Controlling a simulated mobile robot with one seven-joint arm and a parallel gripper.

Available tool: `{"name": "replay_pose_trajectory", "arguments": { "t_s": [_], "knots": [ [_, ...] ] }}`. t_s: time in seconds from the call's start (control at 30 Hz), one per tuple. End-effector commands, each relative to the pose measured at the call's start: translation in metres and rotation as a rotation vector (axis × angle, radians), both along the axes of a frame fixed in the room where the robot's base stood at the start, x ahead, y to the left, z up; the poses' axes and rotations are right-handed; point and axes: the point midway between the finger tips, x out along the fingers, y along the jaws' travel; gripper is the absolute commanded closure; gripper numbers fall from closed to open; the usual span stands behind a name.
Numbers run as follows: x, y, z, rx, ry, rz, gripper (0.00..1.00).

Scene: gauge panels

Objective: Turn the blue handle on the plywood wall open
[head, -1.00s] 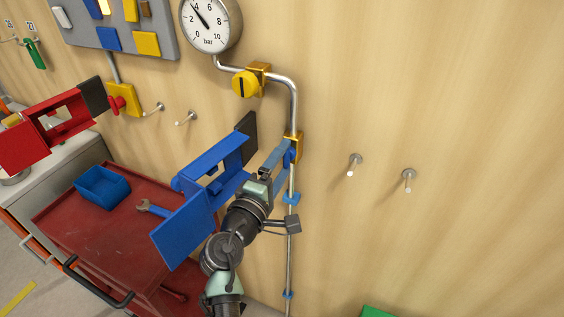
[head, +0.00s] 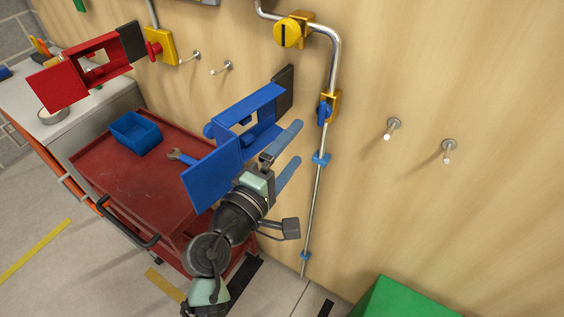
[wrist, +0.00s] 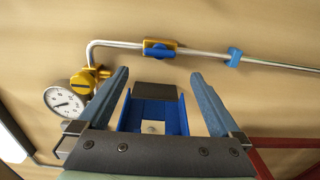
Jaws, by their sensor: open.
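The blue handle (head: 325,111) sits on a yellow valve body on the steel pipe against the plywood wall. In the wrist view the blue handle (wrist: 159,52) lies roughly along the pipe, ahead of the fingers. My gripper (head: 299,141) is open and empty, with two blue-grey fingers. In the head view it is left of and below the handle, apart from it. The wrist view shows my gripper (wrist: 160,73) with its fingertips spread to either side of the handle, short of it.
A blue open housing (head: 212,165) with a dark panel stands out close to my gripper's left. A yellow round knob (head: 287,33) is on the pipe above. Metal pegs (head: 393,128) stick out at right. A red cart (head: 125,180) is at left, a green object (head: 405,300) low right.

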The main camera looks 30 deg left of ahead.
Motion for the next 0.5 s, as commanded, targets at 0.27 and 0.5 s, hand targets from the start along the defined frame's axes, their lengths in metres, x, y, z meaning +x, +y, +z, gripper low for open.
{"name": "replay_pose_trajectory", "arguments": {
  "t_s": [0.27,0.5],
  "knots": [
    [-0.032,0.001,0.0,-0.001,0.0,0.0,0.0],
    [-0.034,0.001,0.0,-0.002,0.0,0.0,0.0]
  ]
}}
